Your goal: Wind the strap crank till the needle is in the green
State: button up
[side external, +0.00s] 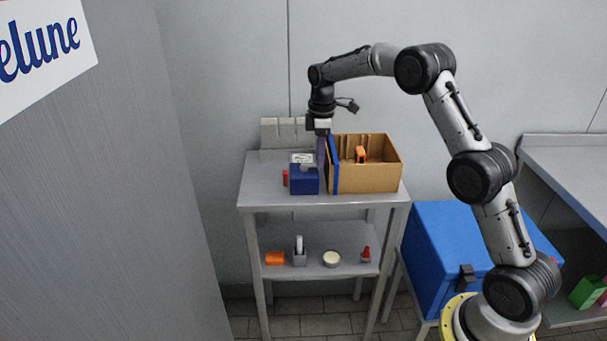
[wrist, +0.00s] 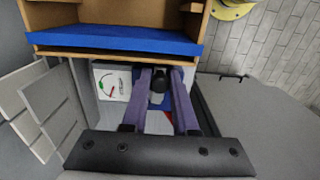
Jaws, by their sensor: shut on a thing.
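The blue winding unit (side external: 303,181) sits on the table's upper top, left of the cardboard box (side external: 370,178). A blue strap (side external: 334,165) runs over the box's left side; it also shows in the wrist view (wrist: 120,43). The white gauge (wrist: 112,82) has a green arc and a red mark; the needle's exact reading is too small to tell. My gripper (side external: 320,163) points down over the unit's right edge. In the wrist view its purple fingers (wrist: 161,74) are shut on the dark crank knob (wrist: 157,84). The crank arm is mostly hidden.
An orange item (side external: 361,154) is in the open box. A slotted grey panel (side external: 284,132) stands behind the unit. The lower shelf (side external: 315,265) holds several small items. A large blue case (side external: 445,245) stands to the right, and a tall grey cabinet (side external: 120,200) to the left.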

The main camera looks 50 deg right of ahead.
aim_at(317, 176)
jog(key=shift+s+a, duration=0.3)
jog(key=shift+a, duration=0.4)
jog(key=shift+s+a, duration=0.3)
jog(key=shift+a, duration=0.4)
jog(key=a, duration=0.2)
jog(key=shift+w+a+f, duration=0.1)
jog(key=shift+w+a, duration=0.2)
jog(key=shift+a, duration=0.05)
jog(key=shift+s+d, duration=0.1)
jog(key=shift+d, duration=0.05)
jog(key=o, duration=0.9)
jog(key=shift+d, duration=0.1)
jog(key=shift+o, duration=0.2)
